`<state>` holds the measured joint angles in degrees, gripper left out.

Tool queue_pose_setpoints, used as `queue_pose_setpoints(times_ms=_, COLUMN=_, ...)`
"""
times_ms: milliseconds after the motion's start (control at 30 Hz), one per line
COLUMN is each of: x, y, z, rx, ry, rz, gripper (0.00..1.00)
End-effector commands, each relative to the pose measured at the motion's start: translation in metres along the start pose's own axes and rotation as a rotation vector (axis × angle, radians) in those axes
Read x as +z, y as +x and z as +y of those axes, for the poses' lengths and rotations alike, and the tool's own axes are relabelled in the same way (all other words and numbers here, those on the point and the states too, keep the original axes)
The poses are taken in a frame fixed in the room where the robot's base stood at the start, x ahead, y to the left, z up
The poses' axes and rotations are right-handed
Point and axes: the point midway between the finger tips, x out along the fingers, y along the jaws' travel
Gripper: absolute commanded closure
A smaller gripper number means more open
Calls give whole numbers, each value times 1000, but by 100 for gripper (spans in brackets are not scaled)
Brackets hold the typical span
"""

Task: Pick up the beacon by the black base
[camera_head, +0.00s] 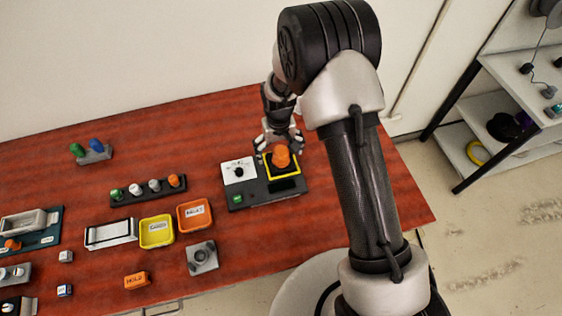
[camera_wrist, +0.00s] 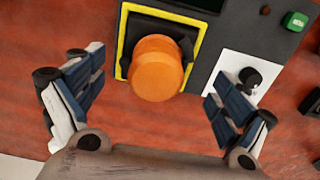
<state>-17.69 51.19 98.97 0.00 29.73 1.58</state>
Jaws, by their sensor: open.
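The beacon (camera_head: 281,157) has an orange dome on a black base. It stands in the yellow-framed square of a dark control panel (camera_head: 235,201) on the red-brown table. In the wrist view the orange dome (camera_wrist: 156,70) is at the upper middle, with part of the black base (camera_wrist: 186,50) showing beside it and the rest hidden. My gripper (camera_head: 279,143) is open just behind the beacon in the head view. In the wrist view my gripper (camera_wrist: 155,95) has its two fingers spread on either side of the dome, apart from it.
The panel also carries a white plate with a black knob (camera_head: 239,171) and a green button (camera_head: 238,198). An orange tray (camera_head: 180,224) and a yellow tray (camera_head: 141,241) lie to the left. A rack of coloured pegs (camera_head: 148,199) is behind them. Table right of the panel is clear.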

Motion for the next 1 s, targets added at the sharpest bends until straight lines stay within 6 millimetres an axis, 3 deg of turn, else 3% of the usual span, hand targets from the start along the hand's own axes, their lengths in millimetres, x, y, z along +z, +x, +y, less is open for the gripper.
queue_pose_setpoints(times_ms=233, x=5, y=39, z=5, rx=0, ry=0, rz=-3, gripper=7)
queue_pose_setpoints(times_ms=500, x=5, y=43, z=5, rx=0, ry=0, rz=-2, gripper=7)
queue_pose_setpoints(times_ms=1000, x=5, y=43, z=5, rx=0, ry=0, rz=-2, gripper=40)
